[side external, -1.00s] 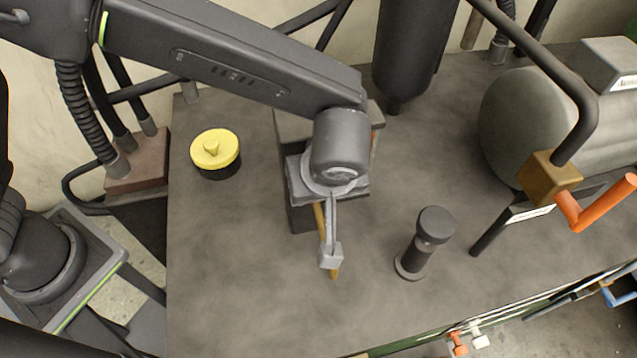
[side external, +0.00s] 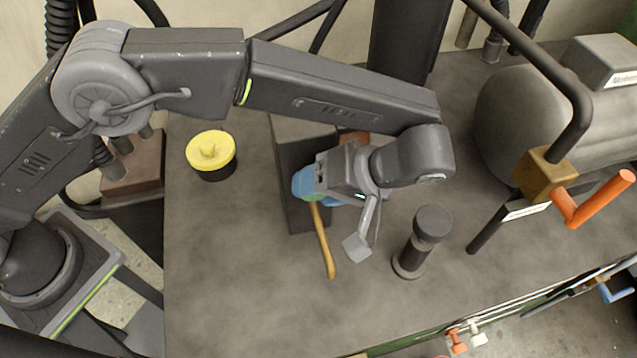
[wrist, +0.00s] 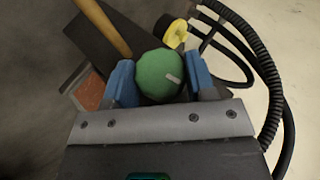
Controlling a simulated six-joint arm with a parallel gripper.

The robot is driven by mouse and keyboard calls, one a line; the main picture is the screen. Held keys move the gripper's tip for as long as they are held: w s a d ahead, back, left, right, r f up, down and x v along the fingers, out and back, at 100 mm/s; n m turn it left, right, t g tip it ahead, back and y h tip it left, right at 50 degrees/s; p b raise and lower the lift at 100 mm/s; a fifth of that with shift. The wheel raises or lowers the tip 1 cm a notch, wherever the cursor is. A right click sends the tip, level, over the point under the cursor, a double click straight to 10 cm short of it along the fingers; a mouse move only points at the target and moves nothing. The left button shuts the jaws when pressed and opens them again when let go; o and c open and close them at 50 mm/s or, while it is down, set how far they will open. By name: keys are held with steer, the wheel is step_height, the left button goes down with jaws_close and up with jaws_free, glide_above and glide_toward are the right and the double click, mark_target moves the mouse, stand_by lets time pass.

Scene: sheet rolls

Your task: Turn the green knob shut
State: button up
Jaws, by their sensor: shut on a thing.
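The green knob (wrist: 158,72) sits between my two blue fingers in the wrist view. It is round and faceted, with a short pale mark toward its lower right. My gripper (wrist: 160,80) is shut on it, one finger on each side. In the side external view my gripper (side external: 318,192) is over the dark box (side external: 290,158), tilted with the wrist to its right. The knob is mostly hidden there by the fingers.
A tan handle (side external: 323,245) sticks out from beneath my gripper. A yellow-topped knob (side external: 210,150) stands at left, a black post (side external: 420,245) at right. An orange-handled valve (side external: 600,195) and large tank (side external: 500,125) stand farther right.

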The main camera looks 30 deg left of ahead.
stand_by(0.3)
steer(key=o, duration=0.9)
